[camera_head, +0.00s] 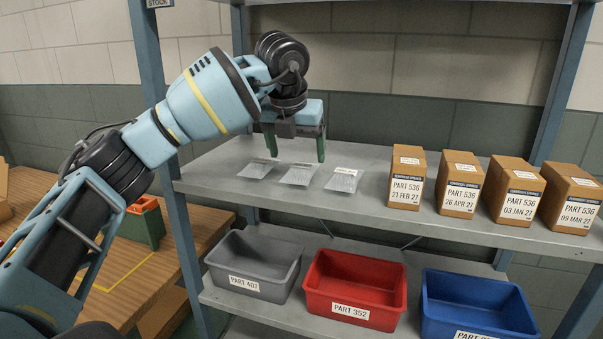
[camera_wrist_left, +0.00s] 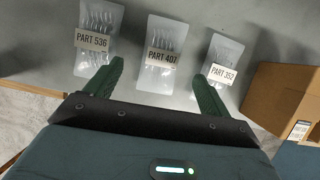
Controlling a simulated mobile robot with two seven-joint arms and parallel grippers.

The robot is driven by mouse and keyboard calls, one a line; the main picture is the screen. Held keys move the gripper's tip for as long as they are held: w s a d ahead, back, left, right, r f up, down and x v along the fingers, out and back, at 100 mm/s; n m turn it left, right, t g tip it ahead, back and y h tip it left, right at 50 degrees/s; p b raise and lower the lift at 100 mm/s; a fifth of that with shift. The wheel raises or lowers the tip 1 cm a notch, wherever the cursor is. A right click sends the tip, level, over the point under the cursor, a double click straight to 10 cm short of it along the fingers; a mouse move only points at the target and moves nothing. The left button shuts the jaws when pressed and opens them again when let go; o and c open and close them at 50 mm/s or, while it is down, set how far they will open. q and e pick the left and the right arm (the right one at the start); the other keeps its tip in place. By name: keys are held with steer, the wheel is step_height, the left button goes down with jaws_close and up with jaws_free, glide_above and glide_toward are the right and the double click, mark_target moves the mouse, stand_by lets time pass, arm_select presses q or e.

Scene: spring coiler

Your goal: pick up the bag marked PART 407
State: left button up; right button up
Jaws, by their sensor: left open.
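The bag marked PART 407 (camera_wrist_left: 165,56) is a clear flat bag with several metal pieces in it. In the left wrist view it lies in the middle of three bags, and in the head view it is the middle bag (camera_head: 299,174) on the grey shelf. My left gripper (camera_head: 296,153) is open and empty above the bags, its green fingers pointing down. In the left wrist view its fingertips (camera_wrist_left: 158,70) appear on either side of the PART 407 bag, which looks apart from them. My right gripper is not in view.
The PART 536 bag (camera_wrist_left: 98,40) lies to the left and the PART 352 bag (camera_wrist_left: 223,72) to the right. Several brown boxes (camera_head: 407,178) stand farther right on the shelf (camera_head: 372,208). Below are a grey bin (camera_head: 255,262) labelled PART 407, a red bin (camera_head: 355,290) and a blue bin (camera_head: 478,305).

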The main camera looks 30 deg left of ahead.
mark_target(300, 167)
arm_select(q)
steer(key=shift+x, duration=2.55)
steer(key=shift+s+d, duration=0.1)
steer(key=shift+d, duration=0.05)
steer(key=c, duration=1.2)
steer(key=shift+o, duration=0.2)
steer(key=shift+r, duration=0.5)
steer(key=r, duration=0.2)
steer(key=shift+s+a+r, duration=0.25)
steer(key=shift+a, duration=0.1)
steer(key=s+a+r, duration=0.1)
steer(key=s+a, duration=0.9)
steer(key=s, duration=0.1)
steer(key=shift+r, duration=0.2)
